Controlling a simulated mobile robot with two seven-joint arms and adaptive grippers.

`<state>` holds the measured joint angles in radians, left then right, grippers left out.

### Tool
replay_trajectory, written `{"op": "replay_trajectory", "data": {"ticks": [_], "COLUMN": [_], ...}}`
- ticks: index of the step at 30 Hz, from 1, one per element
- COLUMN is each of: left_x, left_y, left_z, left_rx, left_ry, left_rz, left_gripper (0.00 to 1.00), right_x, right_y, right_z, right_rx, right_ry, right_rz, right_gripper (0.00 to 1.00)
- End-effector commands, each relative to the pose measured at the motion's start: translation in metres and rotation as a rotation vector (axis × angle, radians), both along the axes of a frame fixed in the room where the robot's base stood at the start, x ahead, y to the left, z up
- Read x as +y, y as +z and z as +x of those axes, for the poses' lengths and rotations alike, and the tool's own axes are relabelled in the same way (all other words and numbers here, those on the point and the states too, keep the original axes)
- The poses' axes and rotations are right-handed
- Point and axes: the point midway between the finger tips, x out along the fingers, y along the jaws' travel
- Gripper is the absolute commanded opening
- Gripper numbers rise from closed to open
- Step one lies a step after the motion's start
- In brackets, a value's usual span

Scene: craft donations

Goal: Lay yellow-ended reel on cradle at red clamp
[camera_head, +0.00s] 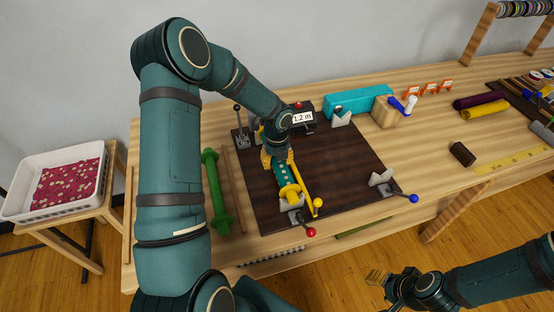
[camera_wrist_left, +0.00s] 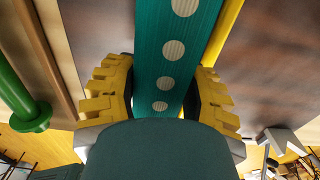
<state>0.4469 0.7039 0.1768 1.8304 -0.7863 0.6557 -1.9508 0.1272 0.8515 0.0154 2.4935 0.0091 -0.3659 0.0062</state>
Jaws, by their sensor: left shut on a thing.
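The yellow-ended reel (camera_head: 283,176) is a teal dotted roll with a yellow near end. My left gripper (camera_head: 277,160) is shut on it from above. In the left wrist view the roll (camera_wrist_left: 168,60) sits between both yellow finger pads. The reel's near end is over the grey cradle (camera_head: 294,217) beside the red clamp knob (camera_head: 310,232); I cannot tell whether they touch. My right gripper (camera_head: 378,278) is low at the front, away from the board, too small to read.
A yellow rod (camera_head: 307,186) lies close along the reel's right side. A green reel (camera_head: 215,191) lies left of the dark board (camera_head: 345,165). Other cradles stand at the blue-knobbed clamp (camera_head: 381,178) and the back (camera_head: 341,119). A 1.2 m display (camera_head: 303,118) stands behind.

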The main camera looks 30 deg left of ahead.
Motion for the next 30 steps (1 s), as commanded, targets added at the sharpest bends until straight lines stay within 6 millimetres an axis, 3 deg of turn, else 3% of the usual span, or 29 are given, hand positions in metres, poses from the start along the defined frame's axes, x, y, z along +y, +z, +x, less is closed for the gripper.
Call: {"op": "replay_trajectory", "data": {"ticks": [13, 14, 16, 26, 30], "left_x": [0.000, 0.000, 0.000, 0.000, 0.000], "left_y": [0.000, 0.000, 0.000, 0.001, 0.012], "left_z": [0.000, 0.000, 0.000, 0.000, 0.000], "left_rx": [0.000, 0.000, 0.000, 0.000, -0.001], "left_ry": [0.000, 0.000, 0.000, 0.000, 0.001], "left_rz": [0.000, 0.000, 0.000, 0.000, 0.000], "left_gripper": [0.01, 0.58, 0.82, 0.82, 0.82], "right_x": [0.000, 0.000, 0.000, 0.000, 0.000], "right_y": [0.000, 0.000, 0.000, 0.000, 0.000], "right_z": [0.000, 0.000, 0.000, 0.000, 0.000], "right_rx": [0.000, 0.000, -0.001, -0.001, -0.001], "right_ry": [0.000, 0.000, 0.000, 0.000, 0.000], "right_rz": [0.000, 0.000, 0.000, 0.000, 0.000], "right_gripper": [0.47, 0.47, 0.47, 0.47, 0.47]}}
